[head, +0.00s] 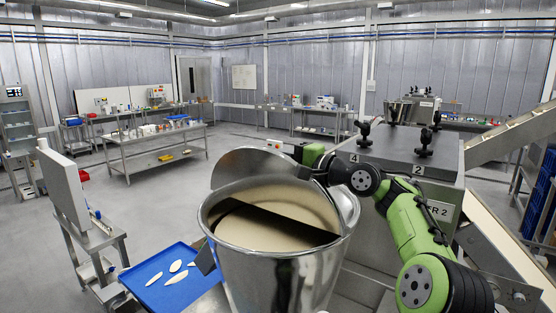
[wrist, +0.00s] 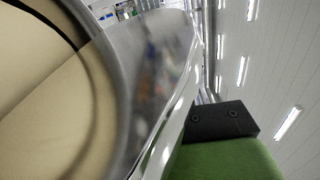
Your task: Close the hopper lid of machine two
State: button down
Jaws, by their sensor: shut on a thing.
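The hopper (head: 275,270) of machine two is a round shiny metal tub with beige filling (head: 290,205) inside. Its metal lid (head: 250,163) stands raised and tilted at the back left of the rim, so the hopper is open. My gripper (head: 302,170) is at the lid's right edge, shut on it; its fingertips are small and partly hidden in the head view. In the wrist view the lid's shiny face (wrist: 160,70) fills the middle, beside the filling (wrist: 45,110). A black finger (wrist: 222,121) of my gripper shows close to the lid's edge.
The grey machine housing (head: 375,160) with black knobs stands right behind the hopper, close to my green arm. A blue tray (head: 165,290) with pale pieces lies at the lower left, near a grey screen (head: 63,187). Open floor lies to the left.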

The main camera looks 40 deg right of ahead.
jog(key=shift+s+a+r+n+b, duration=0.1)
jog(key=shift+a+r+n+b, duration=0.2)
jog(key=shift+a+r+b, duration=0.05)
dwell(0.5)
jog(key=s+a+f+n+b, duration=0.2)
jog(key=a+f+n+b, duration=0.2)
jog(key=b, duration=0.5)
jog(key=s+a+f+n+b, duration=0.2)
jog(key=a+f+n+b, duration=0.2)
jog(key=a+n+b, duration=0.4)
jog(key=n+b, duration=0.2)
jog(key=n, duration=0.1)
jog(key=shift+s+a+f+n, duration=0.25)
jog(key=shift+a+n, duration=0.05)
jog(key=shift+a, duration=0.1)
jog(key=shift+f, duration=0.1)
jog(key=c, duration=1.1)
grip_release()
jog(key=shift+a, duration=0.15)
